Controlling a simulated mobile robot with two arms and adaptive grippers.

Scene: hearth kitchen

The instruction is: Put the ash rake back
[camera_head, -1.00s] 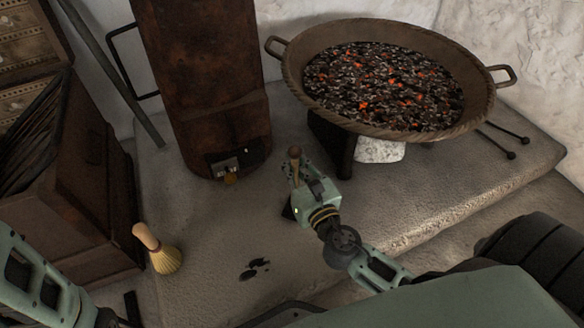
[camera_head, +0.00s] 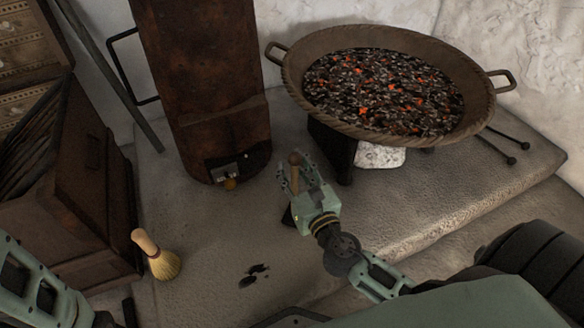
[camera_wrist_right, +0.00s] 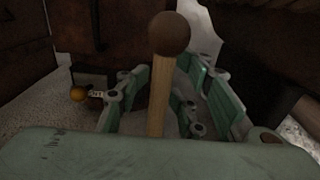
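The ash rake (camera_head: 296,160) shows as a pale wooden handle with a round brown knob, roughly upright in front of the stove. In the right wrist view its handle (camera_wrist_right: 158,100) rises between the fingers. My right gripper (camera_head: 297,178) is around the handle with its fingers spread to either side, and it looks open. A dark piece under the gripper may be the rake's head; the lower part is mostly hidden. My left arm shows at the lower left of the head view; its fingertips are not clearly visible.
A rusty stove (camera_head: 215,110) stands behind the rake. A wide pan of glowing coals (camera_head: 300,100) stands to the right, with tongs (camera_head: 508,150) beside it. A hand brush (camera_head: 160,262) and dark ash bits (camera_head: 253,275) are on the stone hearth (camera_head: 215,225). A wooden chest is at left.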

